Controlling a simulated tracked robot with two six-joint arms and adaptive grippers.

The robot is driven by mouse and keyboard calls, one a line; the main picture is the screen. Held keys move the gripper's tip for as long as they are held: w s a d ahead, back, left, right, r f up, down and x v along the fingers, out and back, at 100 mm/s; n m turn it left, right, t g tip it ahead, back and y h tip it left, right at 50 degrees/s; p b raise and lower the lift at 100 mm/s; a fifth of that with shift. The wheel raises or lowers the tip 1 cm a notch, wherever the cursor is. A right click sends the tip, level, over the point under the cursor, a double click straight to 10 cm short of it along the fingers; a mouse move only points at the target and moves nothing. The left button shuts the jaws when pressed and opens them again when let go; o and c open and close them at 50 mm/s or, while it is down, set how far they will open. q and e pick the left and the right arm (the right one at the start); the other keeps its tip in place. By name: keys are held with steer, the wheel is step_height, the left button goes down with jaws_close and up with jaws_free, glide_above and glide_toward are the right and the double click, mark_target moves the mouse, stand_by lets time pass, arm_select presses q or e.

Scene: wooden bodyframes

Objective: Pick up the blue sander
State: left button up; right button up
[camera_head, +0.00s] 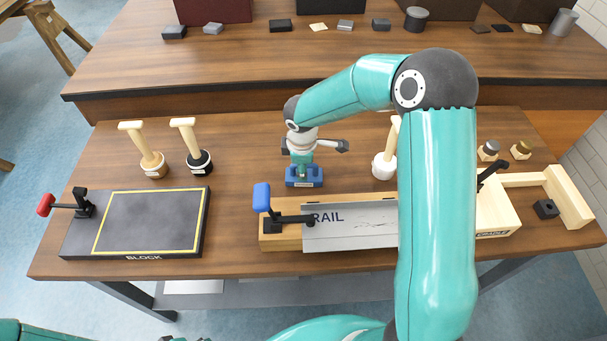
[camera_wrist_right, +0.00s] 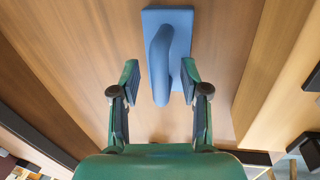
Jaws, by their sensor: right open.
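The blue sander (camera_head: 304,182) stands on the brown workbench, behind the rail fixture. It has a flat blue base and an upright blue handle, which shows clearly in the right wrist view (camera_wrist_right: 163,62). My right gripper (camera_head: 303,167) is above the sander in the head view, pointing down, and hides most of its handle. In the right wrist view the open fingers (camera_wrist_right: 160,78) have the near part of the handle between them, with a visible gap on each side. The sander still rests on the bench.
A grey rail (camera_head: 350,232) lies on a wooden fixture in front, with a blue-handled clamp (camera_head: 262,197). Wooden-handled tools (camera_head: 150,162) (camera_head: 197,160) stand left, another (camera_head: 383,166) right. A dark block plate (camera_head: 150,222) lies left. My right arm hides part of the bench.

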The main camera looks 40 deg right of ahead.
jaws_close()
steer(key=shift+r, duration=0.15)
step_height(320, 180, up, 20)
stand_by(0.7)
steer(key=c, duration=0.7)
jaws_free()
jaws_close()
